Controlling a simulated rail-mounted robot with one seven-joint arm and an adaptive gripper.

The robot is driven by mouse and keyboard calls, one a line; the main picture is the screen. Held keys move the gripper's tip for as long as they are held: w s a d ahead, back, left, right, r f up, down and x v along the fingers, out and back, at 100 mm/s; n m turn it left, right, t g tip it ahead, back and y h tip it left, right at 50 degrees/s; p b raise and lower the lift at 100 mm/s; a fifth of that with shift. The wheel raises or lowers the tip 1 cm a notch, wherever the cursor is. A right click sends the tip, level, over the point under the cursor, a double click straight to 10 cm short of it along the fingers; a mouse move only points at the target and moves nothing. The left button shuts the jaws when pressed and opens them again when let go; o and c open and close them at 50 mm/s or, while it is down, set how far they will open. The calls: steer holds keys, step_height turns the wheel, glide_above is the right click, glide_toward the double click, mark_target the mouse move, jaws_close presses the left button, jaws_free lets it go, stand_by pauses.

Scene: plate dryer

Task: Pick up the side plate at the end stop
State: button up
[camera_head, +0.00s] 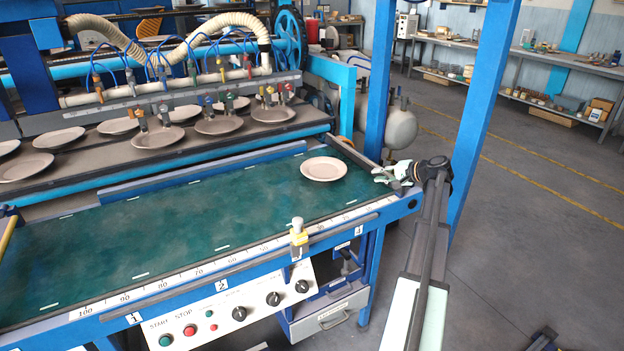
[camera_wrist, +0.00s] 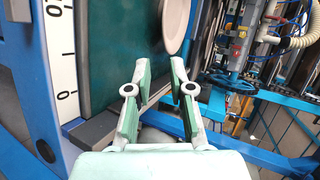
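The side plate (camera_head: 324,169) is a pale beige round plate lying flat on the green conveyor belt, near the belt's right end. Part of it shows at the top of the wrist view (camera_wrist: 176,22). The end stop (camera_head: 356,153) is a dark bar across the right end of the belt, just right of the plate. My gripper (camera_head: 380,174) is beyond the end stop, to the right of the plate and apart from it. In the wrist view my gripper (camera_wrist: 154,66) has its two pale green fingers spread, with nothing between them.
The green belt (camera_head: 190,235) is otherwise clear. Several plates (camera_head: 219,125) sit in the dryer rows behind it, under hoses and nozzles. A blue post (camera_head: 482,110) stands right of my arm.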

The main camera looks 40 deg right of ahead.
steer(key=p, duration=0.2)
glide_toward(343, 175)
steer(key=x, duration=0.4)
steer(key=shift+p+x, duration=0.75)
steer(key=shift+x, duration=2.3)
jaws_close()
